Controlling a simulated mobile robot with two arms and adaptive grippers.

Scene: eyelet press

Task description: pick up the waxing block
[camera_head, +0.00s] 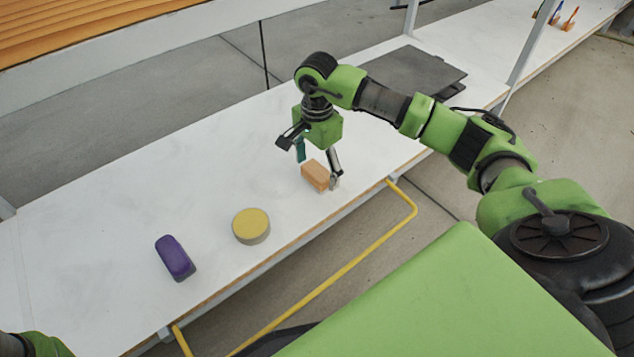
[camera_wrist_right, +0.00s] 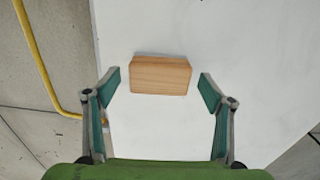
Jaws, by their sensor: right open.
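A tan wooden block (camera_head: 316,174), which I take as the waxing block, lies on the white table near its front edge. It also shows in the right wrist view (camera_wrist_right: 160,75), long side across the picture. My right gripper (camera_head: 318,166) is open and empty, pointing down over the block. In the right wrist view its fingertips (camera_wrist_right: 160,86) are to the left and right of the block, with a gap on each side. How far the fingertips are above the table is hard to tell. Only a bit of my left arm shows at the lower left corner; its gripper is out of view.
On the white table (camera_head: 110,210), a round yellow-topped tin (camera_head: 251,224) and a purple oblong thing (camera_head: 175,258) stand left of the block. A dark flat sheet (camera_head: 415,70) lies behind my right arm. A yellow rail (camera_head: 350,267) runs along the front edge.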

